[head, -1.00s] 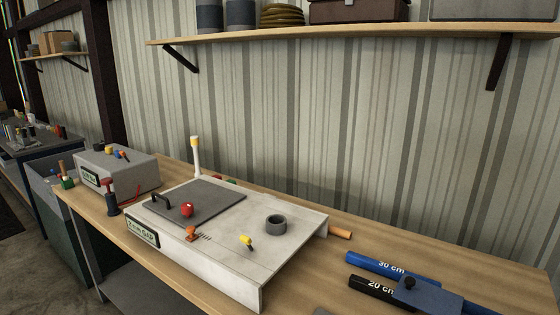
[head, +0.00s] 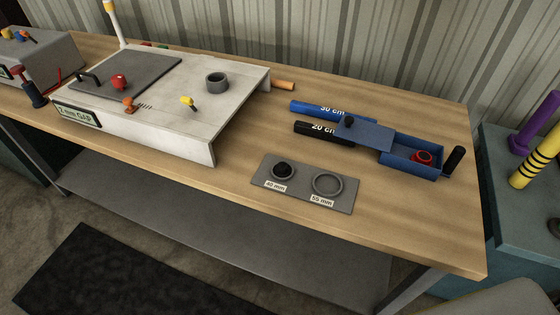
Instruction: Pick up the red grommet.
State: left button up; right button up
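A red ring, which looks like the red grommet (head: 422,157), lies inside the open part of a blue box (head: 410,167) on the right of the workbench. The box has a blue sliding lid (head: 364,134) with a black knob, drawn to the left, so the ring shows from above. The box walls stand around the ring on all sides. Neither of my grippers shows in the head view.
A grey plate (head: 343,204) with two round seats marked 40 mm and 55 mm lies in front. Blue (head: 318,109) and black (head: 310,131) bars lie left of the box. A white raised panel (head: 188,125) fills the left. The front right bench is clear.

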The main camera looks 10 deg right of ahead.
aim_at(422, 156)
jog(key=z, duration=1.5)
